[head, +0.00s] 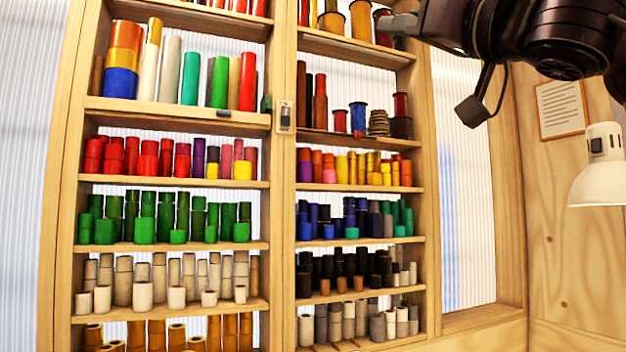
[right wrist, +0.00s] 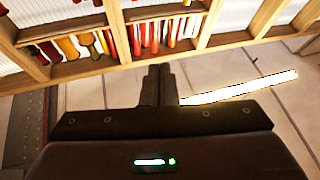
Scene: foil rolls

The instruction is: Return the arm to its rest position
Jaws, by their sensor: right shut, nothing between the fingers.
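My right arm comes in at the top right of the head view, dark and raised in front of the upper right of the shelf. My right gripper (head: 402,25) is at the arm's left end, close to the top edge. In the right wrist view my right gripper (right wrist: 160,70) has its two dark fingers together, with nothing between them. The floor and the lower shelf rows lie beyond the fingertips. My left gripper is in neither view.
A wooden shelf unit (head: 283,210) holds several rows of coloured rolls. A white lamp (head: 598,185) stands at the right edge, below my right arm. A framed notice (head: 561,108) hangs on the wooden wall. A bright strip (right wrist: 240,88) crosses the tiled floor (right wrist: 225,125).

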